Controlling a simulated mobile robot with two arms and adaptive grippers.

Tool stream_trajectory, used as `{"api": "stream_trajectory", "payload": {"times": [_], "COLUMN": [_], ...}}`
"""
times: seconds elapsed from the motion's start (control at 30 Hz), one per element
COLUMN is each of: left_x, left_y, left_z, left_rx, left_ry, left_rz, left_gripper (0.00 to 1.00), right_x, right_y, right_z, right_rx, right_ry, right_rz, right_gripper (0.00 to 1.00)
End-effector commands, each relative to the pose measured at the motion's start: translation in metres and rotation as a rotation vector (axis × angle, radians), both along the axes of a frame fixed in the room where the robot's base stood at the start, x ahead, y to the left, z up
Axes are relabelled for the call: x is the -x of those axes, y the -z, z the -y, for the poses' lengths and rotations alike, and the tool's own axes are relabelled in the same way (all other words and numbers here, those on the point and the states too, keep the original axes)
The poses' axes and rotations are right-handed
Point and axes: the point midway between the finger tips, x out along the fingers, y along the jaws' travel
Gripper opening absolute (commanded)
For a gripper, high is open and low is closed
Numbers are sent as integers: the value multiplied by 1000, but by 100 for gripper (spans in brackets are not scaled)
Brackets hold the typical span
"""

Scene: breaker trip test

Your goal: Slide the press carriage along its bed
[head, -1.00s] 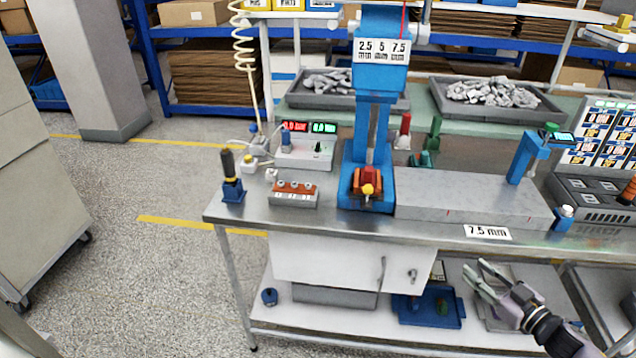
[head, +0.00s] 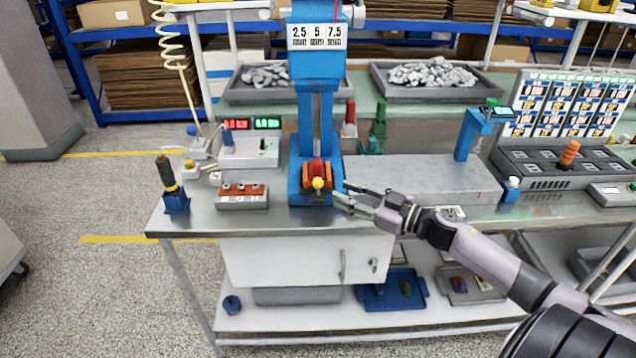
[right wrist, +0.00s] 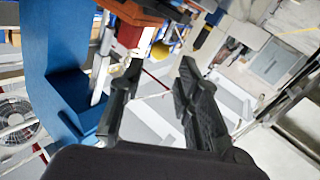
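The blue press (head: 315,110) stands upright on the bench, with a 2.5 / 5 / 7.5 label on its head. An orange-red carriage block (head: 316,176) with a yellow knob (head: 318,183) sits at its foot. The long grey bed (head: 420,178) runs to the right of it. My right gripper (head: 342,195) is open and empty, just right of the knob, its fingers pointing left. In the right wrist view, the open fingers (right wrist: 160,68) reach toward the orange block (right wrist: 131,28); I cannot tell whether they touch anything. My left gripper is not in view.
A small orange-topped block (head: 242,197) and a black-handled blue stand (head: 174,190) are left of the press. A blue post (head: 470,135) stands at the bed's right end. A white cabinet (head: 300,262) hangs below the bench top.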

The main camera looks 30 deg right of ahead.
Motion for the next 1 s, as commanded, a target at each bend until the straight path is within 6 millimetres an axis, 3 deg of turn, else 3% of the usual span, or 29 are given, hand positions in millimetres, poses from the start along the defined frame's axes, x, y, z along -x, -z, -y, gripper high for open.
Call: {"api": "stream_trajectory", "payload": {"times": [0.5,1.0], "left_x": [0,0], "left_y": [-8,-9], "left_z": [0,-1], "left_rx": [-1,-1], "left_ry": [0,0], "left_rz": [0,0], "left_gripper": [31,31], "right_x": [-65,-76], "right_y": [-1,1], "right_z": [-29,-35], "right_rx": [-2,-1], "right_ry": [3,1], "right_rz": [2,-1], "right_gripper": [31,31]}}
